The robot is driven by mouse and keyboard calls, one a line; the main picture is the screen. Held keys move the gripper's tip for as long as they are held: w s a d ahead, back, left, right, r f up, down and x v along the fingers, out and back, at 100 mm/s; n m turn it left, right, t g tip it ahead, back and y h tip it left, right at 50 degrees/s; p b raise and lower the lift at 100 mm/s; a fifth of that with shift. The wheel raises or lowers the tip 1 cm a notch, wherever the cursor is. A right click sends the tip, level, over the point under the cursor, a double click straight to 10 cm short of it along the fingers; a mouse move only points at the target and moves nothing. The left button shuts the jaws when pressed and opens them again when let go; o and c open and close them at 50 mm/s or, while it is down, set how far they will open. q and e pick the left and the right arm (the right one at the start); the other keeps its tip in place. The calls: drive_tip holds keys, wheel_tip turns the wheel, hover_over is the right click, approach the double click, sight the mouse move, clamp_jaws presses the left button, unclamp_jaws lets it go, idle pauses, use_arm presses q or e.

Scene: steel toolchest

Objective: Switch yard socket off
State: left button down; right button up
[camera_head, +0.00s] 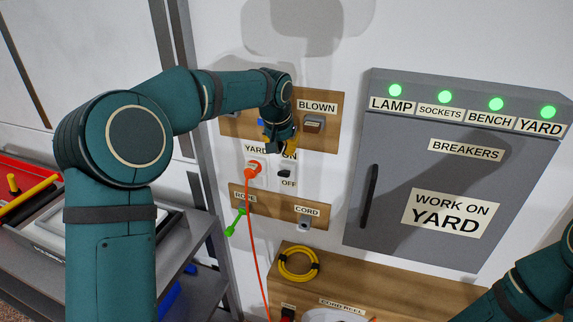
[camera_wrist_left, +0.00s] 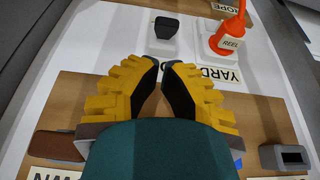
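The yard switch (camera_head: 284,173) is a black rocker on a white plate between the ON and OFF labels. It also shows at the top of the left wrist view (camera_wrist_left: 166,27). I cannot tell which way it is tipped. An orange plug (camera_head: 254,170) marked REEL sits in the YARD socket beside it, and also shows in the wrist view (camera_wrist_left: 229,38). My left gripper (camera_head: 286,146) is in front of the panel just above the switch. In the wrist view its yellow fingers (camera_wrist_left: 163,66) meet at the tips, with nothing between them and apart from the switch. My right gripper is out of view.
A grey breaker box (camera_head: 370,240) with several green lamps, including YARD (camera_head: 547,112), stands right. An orange cable hangs from the plug. Below are a CORD holder (camera_head: 304,223), a green item (camera_head: 236,222) and a yellow coil (camera_head: 298,264). A tool cart is left.

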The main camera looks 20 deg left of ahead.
sight(285, 177)
use_arm(q)
drive_tip(key=x, duration=0.7)
drive_tip(key=shift+w+f, duration=0.15)
drive_tip(key=shift+f, duration=0.2)
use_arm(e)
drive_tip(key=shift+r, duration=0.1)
